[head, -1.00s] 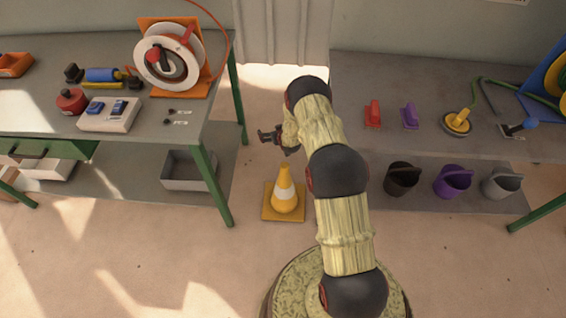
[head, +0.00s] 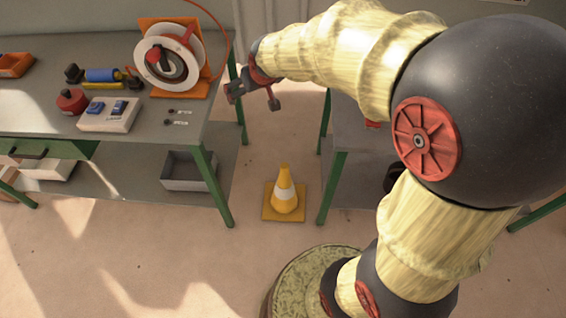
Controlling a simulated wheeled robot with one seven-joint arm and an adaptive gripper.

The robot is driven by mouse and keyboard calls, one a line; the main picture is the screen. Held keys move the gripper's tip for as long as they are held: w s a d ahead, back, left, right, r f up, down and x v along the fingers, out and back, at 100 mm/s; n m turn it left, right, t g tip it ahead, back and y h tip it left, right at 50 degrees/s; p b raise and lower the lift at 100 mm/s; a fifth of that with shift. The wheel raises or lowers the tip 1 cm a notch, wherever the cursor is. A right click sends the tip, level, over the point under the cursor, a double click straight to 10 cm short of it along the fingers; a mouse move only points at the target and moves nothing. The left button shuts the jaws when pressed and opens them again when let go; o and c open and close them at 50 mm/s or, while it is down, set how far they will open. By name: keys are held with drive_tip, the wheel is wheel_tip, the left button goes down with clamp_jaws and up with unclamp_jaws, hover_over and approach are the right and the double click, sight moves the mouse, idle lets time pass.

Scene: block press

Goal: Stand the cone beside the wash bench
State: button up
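My gripper (head: 252,101) is up and to the left of the cone in the picture, near the left bench's right edge. Its fingers are spread, with nothing between them, and it is apart from the cone.
Floor in front of the cone is clear.

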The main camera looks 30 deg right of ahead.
drive_tip(key=s+a+r, duration=0.1)
drive_tip(key=s+a, duration=0.1)
drive_tip(key=s, duration=0.8)
drive_tip(key=s+a+r+g, duration=0.1)
drive_tip(key=s+a+r, duration=0.1)
drive_tip(key=s, duration=0.7)
drive_tip(key=s+a+r+g+y, duration=0.1)
drive_tip(key=s+a, duration=0.3)
drive_tip(key=s, duration=0.6)
drive_tip(key=shift+s+r+n, duration=0.3)
drive_tip(key=shift+s+r, duration=0.05)
drive_tip(key=shift+r, duration=0.1)
wheel_tip(320, 180, up, 2)
drive_tip(key=p, duration=0.2)
drive_tip(key=shift+r+p, duration=0.25)
drive_tip(key=shift+p, duration=0.1)
